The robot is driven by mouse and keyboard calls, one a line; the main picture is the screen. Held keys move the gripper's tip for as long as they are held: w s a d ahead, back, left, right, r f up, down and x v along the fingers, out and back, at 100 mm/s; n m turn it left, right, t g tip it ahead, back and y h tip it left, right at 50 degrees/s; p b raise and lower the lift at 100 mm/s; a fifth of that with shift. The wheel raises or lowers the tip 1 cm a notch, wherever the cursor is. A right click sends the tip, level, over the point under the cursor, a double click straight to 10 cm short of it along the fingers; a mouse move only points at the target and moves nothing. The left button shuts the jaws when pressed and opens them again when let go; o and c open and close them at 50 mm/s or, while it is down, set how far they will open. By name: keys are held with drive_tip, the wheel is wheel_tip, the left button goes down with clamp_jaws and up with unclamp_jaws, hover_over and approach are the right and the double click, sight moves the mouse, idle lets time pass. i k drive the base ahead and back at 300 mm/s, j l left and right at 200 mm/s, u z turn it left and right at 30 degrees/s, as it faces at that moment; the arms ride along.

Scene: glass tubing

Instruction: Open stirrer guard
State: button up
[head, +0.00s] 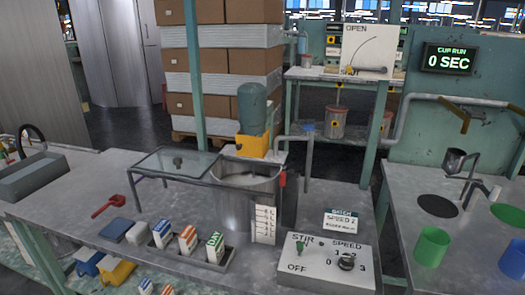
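The stirrer guard appears to be the flat, clear panel (160,164) with a dark frame and a small dark knob (177,162). It lies about level on thin legs, left of the metal stirring pot (232,207). Its right edge reaches the pot's left rim. The pot's round mouth shows from above, with pale contents inside and no panel visible across most of it. A green motor (252,108) on a yellow mount (252,145) stands behind the pot. I cannot tell how the panel is hinged. My gripper is not in view.
Several cartons (187,240) sit in a tray before the pot. A red scoop (108,206) lies at left.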

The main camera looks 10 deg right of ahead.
sight(248, 142)
drive_tip(key=j+z, duration=0.1)
drive_tip(key=z, duration=1.15)
drive_tip(key=i+j, duration=0.15)
drive_tip(key=j, duration=0.25)
drive_tip(key=i+j+z, duration=0.1)
drive_tip(key=j, duration=0.25)
drive_tip(key=i, duration=0.25)
